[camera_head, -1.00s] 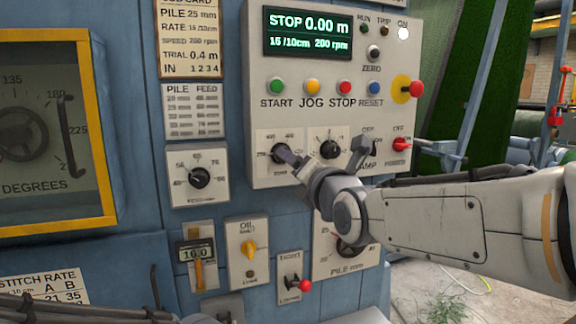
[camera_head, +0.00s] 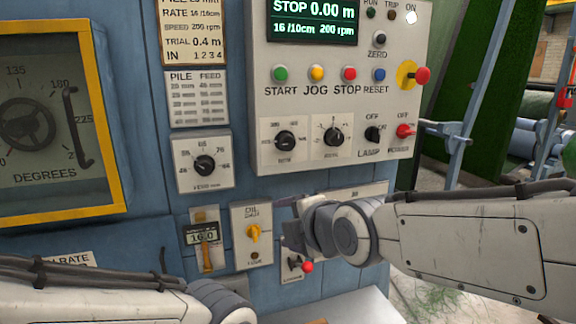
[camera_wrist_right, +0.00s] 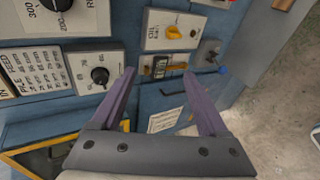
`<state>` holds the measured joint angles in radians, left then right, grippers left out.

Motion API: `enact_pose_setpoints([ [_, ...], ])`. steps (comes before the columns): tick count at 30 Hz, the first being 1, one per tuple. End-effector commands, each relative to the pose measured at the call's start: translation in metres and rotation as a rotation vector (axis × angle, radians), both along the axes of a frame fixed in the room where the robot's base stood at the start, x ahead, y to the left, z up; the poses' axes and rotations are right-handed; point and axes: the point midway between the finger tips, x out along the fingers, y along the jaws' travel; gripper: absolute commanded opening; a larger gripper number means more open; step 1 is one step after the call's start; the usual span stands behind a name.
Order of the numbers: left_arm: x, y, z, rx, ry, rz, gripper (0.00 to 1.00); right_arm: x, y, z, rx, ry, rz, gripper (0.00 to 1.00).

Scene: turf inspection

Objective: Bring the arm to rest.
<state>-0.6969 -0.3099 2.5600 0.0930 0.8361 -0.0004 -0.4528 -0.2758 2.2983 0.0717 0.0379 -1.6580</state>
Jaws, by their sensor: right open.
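My right arm reaches in from the right in the head view. Its gripper (camera_head: 288,225) is in front of the lower panel, near the yellow oil knob (camera_head: 252,231) and above the red-tipped lever (camera_head: 307,267). In the right wrist view the two purple fingers (camera_wrist_right: 158,76) are spread, with nothing between them; the small counter (camera_wrist_right: 160,67) shows beyond their gap. Whether the gripper touches the panel I cannot tell. My left arm (camera_head: 110,295) crosses the lower left of the head view; its gripper is not visible.
The control box (camera_head: 345,105) with buttons and dials juts out above my right gripper. A red knob on a yellow disc (camera_head: 422,75) sticks out at its right. A yellow-framed window (camera_head: 107,110) is at left.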

Motion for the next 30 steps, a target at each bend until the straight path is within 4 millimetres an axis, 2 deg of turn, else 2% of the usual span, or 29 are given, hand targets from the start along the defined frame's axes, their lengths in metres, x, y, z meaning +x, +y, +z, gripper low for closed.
enact_pose_setpoints([
  [1, 0.000, 0.000, 0.016, 0.000, 0.000, 0.000, 0.00, -0.017, 0.004, -0.008, 0.065, 0.131, -0.038, 0.77],
  [5, 0.000, 0.000, 0.034, 0.000, 0.000, 0.000, 0.00, -0.066, 0.006, -0.044, 0.218, 0.480, -0.215, 0.77],
  [9, 0.000, 0.000, 0.054, 0.000, 0.000, 0.000, 0.00, -0.126, -0.003, -0.073, 0.316, 0.814, -0.492, 0.77],
  [12, 0.000, 0.000, 0.066, 0.000, 0.000, 0.000, 0.00, -0.167, -0.016, -0.086, 0.348, 0.991, -0.720, 0.77],
  [16, 0.000, 0.000, 0.076, 0.000, 0.000, 0.000, 0.00, -0.208, -0.032, -0.094, 0.354, 1.126, -0.983, 0.77],
  [18, 0.000, 0.000, 0.080, 0.000, 0.000, 0.000, 0.00, -0.223, -0.039, -0.097, 0.351, 1.162, -1.086, 0.77],
  [21, 0.000, 0.000, 0.081, 0.000, 0.000, 0.000, 0.00, -0.235, -0.046, -0.098, 0.348, 1.185, -1.176, 0.77],
  [30, 0.000, 0.000, 0.081, 0.000, 0.000, 0.000, 0.00, -0.239, -0.048, -0.100, 0.350, 1.192, -1.209, 0.77],
])
